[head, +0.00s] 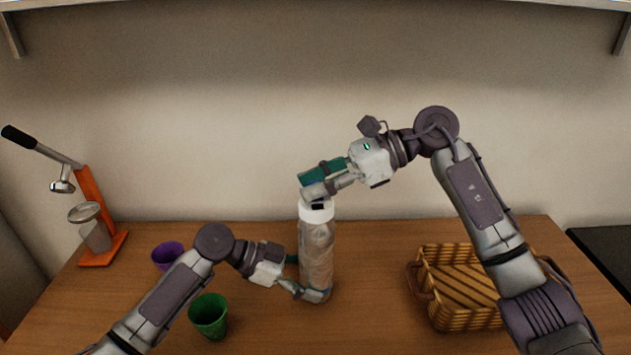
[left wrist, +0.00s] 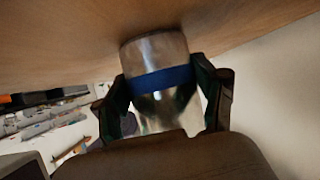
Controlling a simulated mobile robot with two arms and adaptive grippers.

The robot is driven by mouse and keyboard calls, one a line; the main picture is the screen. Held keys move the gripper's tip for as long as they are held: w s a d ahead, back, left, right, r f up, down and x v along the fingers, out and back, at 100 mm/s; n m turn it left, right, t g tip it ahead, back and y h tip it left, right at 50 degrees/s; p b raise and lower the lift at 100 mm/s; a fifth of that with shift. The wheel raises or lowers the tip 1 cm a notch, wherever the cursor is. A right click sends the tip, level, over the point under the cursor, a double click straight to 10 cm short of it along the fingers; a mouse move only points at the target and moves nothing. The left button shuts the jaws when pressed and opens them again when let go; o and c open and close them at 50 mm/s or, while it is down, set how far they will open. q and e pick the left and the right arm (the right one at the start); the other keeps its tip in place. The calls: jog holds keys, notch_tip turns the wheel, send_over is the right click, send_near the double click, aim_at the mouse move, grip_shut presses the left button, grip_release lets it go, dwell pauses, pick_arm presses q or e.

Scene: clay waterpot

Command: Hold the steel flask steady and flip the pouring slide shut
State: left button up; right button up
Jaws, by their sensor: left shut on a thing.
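The steel flask (head: 317,250) stands upright on the wooden table with a white cap (head: 316,212) on top. A dark part shows at the top of the cap; I cannot tell how the pouring slide sits. My left gripper (head: 305,278) is shut on the flask low on its body. In the left wrist view the flask (left wrist: 155,51), with a blue band, sits between the two fingers (left wrist: 165,95). My right gripper (head: 312,182) is at the top of the cap, its fingers partly hiding the slide. I cannot tell whether it is open or shut.
A green cup (head: 209,318) stands front left, close to my left arm. A purple cup (head: 166,256) is behind that arm. An orange press (head: 92,215) stands at the far left. A wicker basket (head: 464,318) is at the right, partly behind my right arm.

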aim_at(319, 208)
grip_shut()
jog(key=shift+s+d, duration=0.15)
jog(key=shift+s, duration=0.65)
jog(key=shift+s+d, duration=0.1)
jog(key=shift+s, duration=0.65)
jog(key=shift+o, duration=1.4)
grip_release()
